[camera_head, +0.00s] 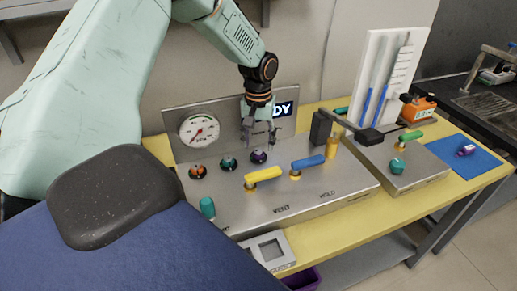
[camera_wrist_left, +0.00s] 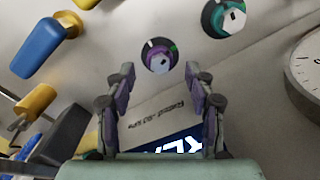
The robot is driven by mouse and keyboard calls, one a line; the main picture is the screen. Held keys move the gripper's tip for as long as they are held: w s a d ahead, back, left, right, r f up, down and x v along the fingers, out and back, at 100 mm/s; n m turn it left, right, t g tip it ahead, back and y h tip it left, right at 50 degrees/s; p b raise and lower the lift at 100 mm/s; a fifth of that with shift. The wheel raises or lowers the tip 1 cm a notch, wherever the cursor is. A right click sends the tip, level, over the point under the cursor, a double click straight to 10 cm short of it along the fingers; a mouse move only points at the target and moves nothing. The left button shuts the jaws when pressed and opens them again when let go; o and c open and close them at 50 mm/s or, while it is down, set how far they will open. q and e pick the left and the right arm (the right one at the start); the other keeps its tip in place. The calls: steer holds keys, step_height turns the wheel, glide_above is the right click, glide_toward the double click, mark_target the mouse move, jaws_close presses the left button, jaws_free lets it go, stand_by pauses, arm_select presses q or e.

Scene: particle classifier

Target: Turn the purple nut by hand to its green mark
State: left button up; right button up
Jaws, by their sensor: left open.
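The purple nut (camera_head: 258,157) sits on the grey panel, rightmost in a row of three round fittings. In the left wrist view the purple nut (camera_wrist_left: 158,57) lies just beyond the fingertips, roughly centred between them. Green shows along part of its ring, but I cannot tell the exact angle between nut and mark. My left gripper (camera_head: 259,146) points down just above the nut, with its fingers apart and empty. In the left wrist view my left gripper (camera_wrist_left: 159,75) is open, and a gap separates it from the nut. My right gripper is not in view.
A teal nut (camera_head: 228,164) and an orange nut (camera_head: 197,171) stand to the left. A round gauge (camera_head: 199,130) and a lit display (camera_head: 283,109) are behind.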

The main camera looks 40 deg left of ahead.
mark_target(258, 153)
arm_select(q)
steer(key=shift+f, duration=1.35)
steer(key=shift+c, duration=0.4)
